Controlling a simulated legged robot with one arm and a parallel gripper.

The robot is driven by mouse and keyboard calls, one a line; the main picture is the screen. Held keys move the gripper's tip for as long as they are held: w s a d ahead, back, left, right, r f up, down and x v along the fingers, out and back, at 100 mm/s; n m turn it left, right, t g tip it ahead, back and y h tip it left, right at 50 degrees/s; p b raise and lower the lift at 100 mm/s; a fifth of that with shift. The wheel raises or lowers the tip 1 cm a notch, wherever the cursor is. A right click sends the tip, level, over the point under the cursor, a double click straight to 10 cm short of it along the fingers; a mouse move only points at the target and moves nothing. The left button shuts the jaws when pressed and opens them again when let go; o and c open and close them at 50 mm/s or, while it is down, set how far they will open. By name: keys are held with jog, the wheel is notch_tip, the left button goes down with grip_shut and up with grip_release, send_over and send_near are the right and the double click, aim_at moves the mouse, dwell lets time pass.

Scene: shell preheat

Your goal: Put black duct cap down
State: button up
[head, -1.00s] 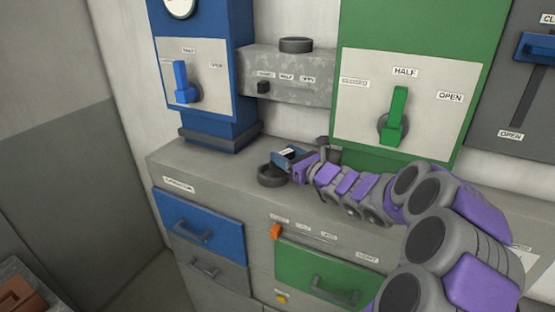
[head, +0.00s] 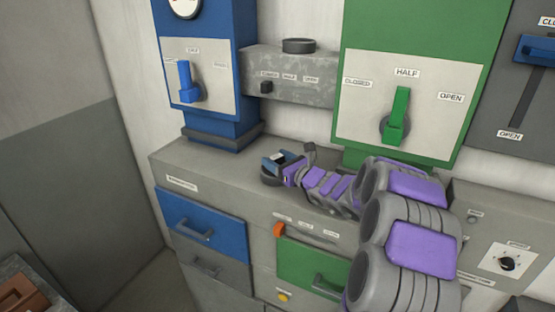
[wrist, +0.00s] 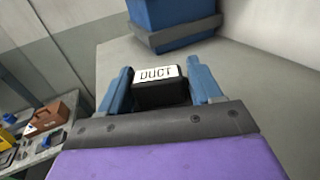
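The black duct cap (wrist: 160,95) carries a white label reading DUCT and sits between my gripper's blue fingers in the wrist view. My gripper (wrist: 160,85) appears shut on the cap, one finger close against each side. In the head view my gripper (head: 284,161) is low over the grey counter, in front of the blue column. Part of the dark round cap (head: 269,180) shows below the fingers. Whether its underside touches the counter cannot be told.
The blue column (head: 216,125) stands just behind my gripper. The green cabinet (head: 425,40) is to the right. The counter (head: 185,160) is clear to the left of the cap. Another dark round cap (head: 298,46) sits on the grey duct box. Blue and green drawers are below.

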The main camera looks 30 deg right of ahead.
jog(key=o, duration=0.3)
jog(key=shift+w+a+r, duration=0.1)
jog(key=shift+a, duration=0.25)
jog(key=shift+d, duration=0.1)
jog(key=shift+s+d, duration=0.2)
jog(key=shift+s, duration=0.1)
jog(key=v, duration=1.1)
jog(key=shift+s+d, duration=0.1)
jog(key=shift+s, duration=0.15)
